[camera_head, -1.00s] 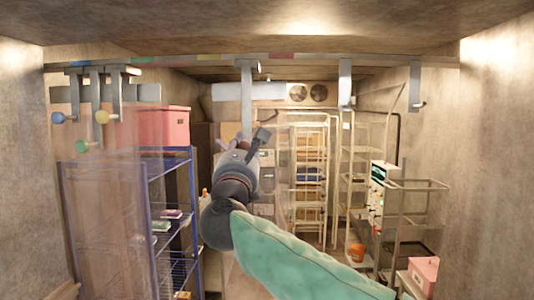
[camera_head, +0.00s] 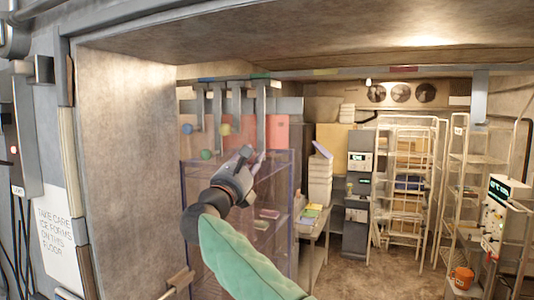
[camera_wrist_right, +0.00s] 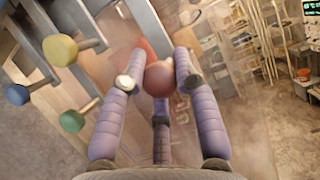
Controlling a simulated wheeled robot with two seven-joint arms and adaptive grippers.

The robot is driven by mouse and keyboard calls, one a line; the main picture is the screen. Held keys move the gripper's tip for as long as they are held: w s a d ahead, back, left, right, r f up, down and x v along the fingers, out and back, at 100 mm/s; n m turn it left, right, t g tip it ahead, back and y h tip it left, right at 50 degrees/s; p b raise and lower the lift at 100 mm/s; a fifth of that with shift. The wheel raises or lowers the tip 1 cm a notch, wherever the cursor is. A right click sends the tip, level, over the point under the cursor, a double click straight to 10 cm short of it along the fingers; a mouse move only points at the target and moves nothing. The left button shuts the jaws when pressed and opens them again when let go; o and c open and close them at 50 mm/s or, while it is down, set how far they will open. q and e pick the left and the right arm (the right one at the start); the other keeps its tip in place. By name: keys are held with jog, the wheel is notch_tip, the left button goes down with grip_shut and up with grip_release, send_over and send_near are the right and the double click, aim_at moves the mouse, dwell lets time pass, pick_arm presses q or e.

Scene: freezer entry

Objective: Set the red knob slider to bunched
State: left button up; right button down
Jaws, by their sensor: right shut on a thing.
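In the right wrist view the red knob (camera_wrist_right: 158,78) sits between the fingers of my right gripper (camera_wrist_right: 158,76), which is shut on it. In the head view this gripper (camera_head: 250,157) is at the lower end of a grey hanger (camera_head: 260,112), and the knob is hidden there. The blue knob (camera_head: 187,129), yellow knob (camera_head: 226,130) and green knob (camera_head: 207,155) hang on hangers close to its left. In the wrist view the yellow knob (camera_wrist_right: 60,50), blue knob (camera_wrist_right: 17,94) and green knob (camera_wrist_right: 72,121) are left of the fingers, apart from them. My left gripper is not in view.
The overhead rail (camera_head: 350,72) has coloured marks. Another grey hanger (camera_head: 480,97) is far right. The entry wall (camera_head: 130,170) is left. Floor at centre right is clear.

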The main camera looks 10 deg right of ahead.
jog(key=shift+w+a+f, duration=0.2)
jog(key=shift+w+a, duration=0.25)
jog(key=shift+a, duration=0.3)
jog(key=c, duration=1.1)
grip_release()
jog(key=shift+c, duration=0.2)
jog(key=shift+o, duration=1)
jog(key=shift+w, duration=0.1)
jog(key=shift+w+a, duration=0.1)
jog(key=shift+a, duration=0.05)
jog(key=shift+r, duration=0.1)
